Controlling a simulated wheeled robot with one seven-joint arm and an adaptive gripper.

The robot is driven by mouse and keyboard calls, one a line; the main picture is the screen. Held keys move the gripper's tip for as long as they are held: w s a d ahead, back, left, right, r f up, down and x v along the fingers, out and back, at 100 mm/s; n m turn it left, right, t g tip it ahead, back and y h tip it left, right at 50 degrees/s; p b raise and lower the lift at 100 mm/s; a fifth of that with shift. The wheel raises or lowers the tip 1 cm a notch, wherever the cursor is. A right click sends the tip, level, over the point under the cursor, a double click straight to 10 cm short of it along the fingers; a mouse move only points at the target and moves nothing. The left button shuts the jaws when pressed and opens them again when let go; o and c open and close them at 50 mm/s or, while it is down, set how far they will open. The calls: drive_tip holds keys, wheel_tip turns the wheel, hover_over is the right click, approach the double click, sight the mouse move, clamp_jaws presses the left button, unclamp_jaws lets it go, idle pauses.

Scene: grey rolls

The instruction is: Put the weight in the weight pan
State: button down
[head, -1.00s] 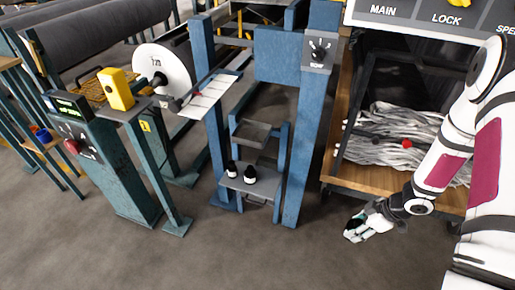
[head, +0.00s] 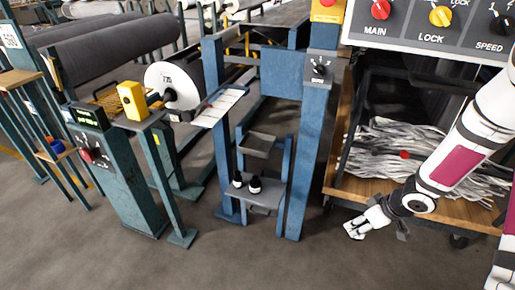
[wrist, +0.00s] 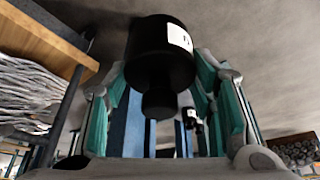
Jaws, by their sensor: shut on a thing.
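A black weight (wrist: 162,55) with a white label sits between the fingers of my gripper (wrist: 165,95) in the wrist view, its narrow knob pointing down in the picture. My gripper is shut on it. In the head view my gripper (head: 362,226) is low at the right, in front of the wooden-edged cart; the held weight cannot be made out there. Two more black weights (head: 246,184) stand on the lower shelf (head: 268,199) of the blue stand. Above them is an empty grey tray (head: 257,146), perhaps the weight pan. My gripper is to the right of the stand, apart from it.
A blue post (head: 312,150) rises between the stand and my gripper. The wooden cart (head: 345,186) with grey strands is behind my gripper. A green console (head: 125,180) stands at the left. The floor (head: 270,265) in front is clear.

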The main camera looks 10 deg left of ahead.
drive_tip(key=a+r+m+h, duration=0.1)
drive_tip(key=r+m, duration=0.1)
drive_tip(key=r, duration=0.2)
drive_tip(key=a+r+m+h, duration=0.1)
drive_tip(key=a+r+m, duration=0.1)
drive_tip(key=r, duration=0.3)
drive_tip(key=w+a+r+m+t, duration=0.1)
drive_tip(key=a+r+m, duration=0.1)
drive_tip(key=r+m, duration=0.2)
drive_tip(key=shift+r+h, duration=0.35)
drive_tip(key=shift+h, duration=0.05)
